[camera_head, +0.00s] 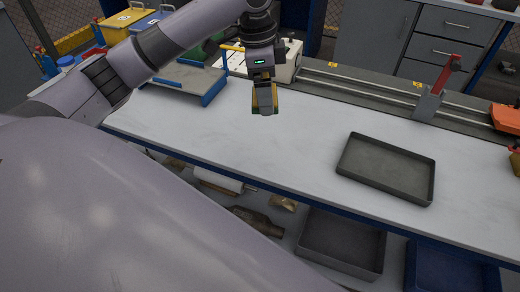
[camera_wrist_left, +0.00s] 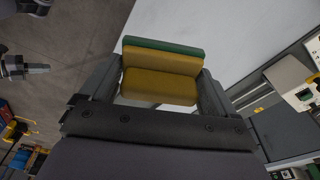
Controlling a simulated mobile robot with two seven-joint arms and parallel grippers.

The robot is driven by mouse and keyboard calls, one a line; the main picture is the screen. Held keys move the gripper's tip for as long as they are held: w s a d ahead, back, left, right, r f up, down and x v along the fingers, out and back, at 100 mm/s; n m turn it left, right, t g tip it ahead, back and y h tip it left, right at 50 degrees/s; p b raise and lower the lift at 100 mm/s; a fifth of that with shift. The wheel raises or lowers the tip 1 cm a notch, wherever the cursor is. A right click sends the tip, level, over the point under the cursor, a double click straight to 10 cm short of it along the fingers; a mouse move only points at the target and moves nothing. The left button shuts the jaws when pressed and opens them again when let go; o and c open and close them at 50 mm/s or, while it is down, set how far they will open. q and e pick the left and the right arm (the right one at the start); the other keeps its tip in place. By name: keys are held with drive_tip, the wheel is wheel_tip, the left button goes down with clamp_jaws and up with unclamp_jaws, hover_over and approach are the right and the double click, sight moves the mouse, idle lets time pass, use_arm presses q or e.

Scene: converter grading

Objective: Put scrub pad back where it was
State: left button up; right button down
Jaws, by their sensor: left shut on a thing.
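The scrub pad (camera_wrist_left: 160,82) is a yellow block with a green layer. It fills the space between the fingers of my left gripper (camera_wrist_left: 160,92) in the left wrist view. In the head view my left gripper (camera_head: 264,106) points down over the back part of the grey workbench top (camera_head: 230,138), shut on the pad. I cannot tell exactly how high the pad is above the bench. My right gripper is in neither view.
An empty dark tray (camera_head: 432,185) lies on the bench at the right. A blue-edged stand (camera_head: 214,92) is left of the gripper, with a white box (camera_head: 288,66) behind it. A rail with a red-handled stop (camera_head: 430,104) runs along the back. The bench middle is clear.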

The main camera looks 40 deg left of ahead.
sight(266, 159)
use_arm(q)
wheel_tip(266, 159, down, 19)
drive_tip(key=shift+r, duration=0.1)
idle(0.3)
drive_tip(key=o, duration=0.7)
drive_tip(key=shift+c, duration=0.2)
wheel_tip(266, 159, up, 12)
drive_tip(key=a, duration=0.1)
drive_tip(key=shift+s, duration=0.45)
drive_tip(key=shift+a, duration=0.1)
